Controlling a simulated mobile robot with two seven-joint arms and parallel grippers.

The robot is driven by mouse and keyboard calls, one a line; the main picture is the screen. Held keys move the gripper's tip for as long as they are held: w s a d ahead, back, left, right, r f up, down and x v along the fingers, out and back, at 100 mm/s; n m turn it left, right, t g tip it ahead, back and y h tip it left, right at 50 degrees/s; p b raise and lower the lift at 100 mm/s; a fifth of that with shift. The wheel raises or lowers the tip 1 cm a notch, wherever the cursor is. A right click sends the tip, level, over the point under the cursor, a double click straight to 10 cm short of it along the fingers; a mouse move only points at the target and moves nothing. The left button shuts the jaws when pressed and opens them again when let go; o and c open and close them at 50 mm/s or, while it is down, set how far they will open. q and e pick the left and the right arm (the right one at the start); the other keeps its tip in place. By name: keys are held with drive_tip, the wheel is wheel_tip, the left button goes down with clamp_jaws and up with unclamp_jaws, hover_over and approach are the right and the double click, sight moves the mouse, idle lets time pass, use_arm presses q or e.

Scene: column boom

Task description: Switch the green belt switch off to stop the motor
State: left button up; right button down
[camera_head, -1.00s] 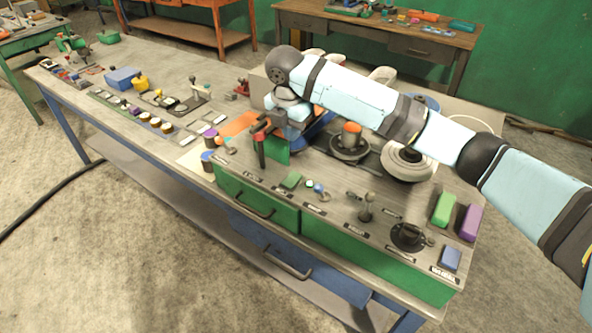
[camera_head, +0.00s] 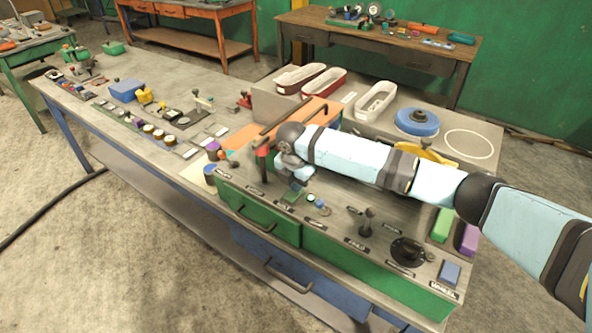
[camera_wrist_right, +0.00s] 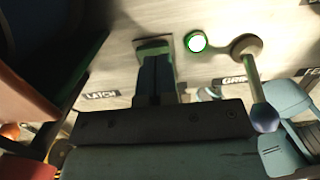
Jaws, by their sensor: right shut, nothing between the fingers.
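The green switch (camera_head: 291,196) is a small block on the bench's control panel, just below my right gripper (camera_head: 291,184). In the right wrist view the fingers of my right gripper (camera_wrist_right: 154,60) are together and empty, pointing down at the panel. A green edge (camera_wrist_right: 152,40) shows right at their tips; most of the switch is hidden there, and I cannot tell whether they touch it or how it is tilted. A lit lamp with a green ring (camera_wrist_right: 196,41) is just right of the tips. My left gripper is not in view.
A lever with a blue ball (camera_wrist_right: 265,117) stands close right of the fingers. A lever with a red part (camera_head: 262,152) stands left of my wrist. Another lever (camera_head: 367,220) and a black rotary knob (camera_head: 407,250) are farther right. My arm covers the machinery behind.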

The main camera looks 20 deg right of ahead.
drive_tip(key=shift+f, duration=0.4)
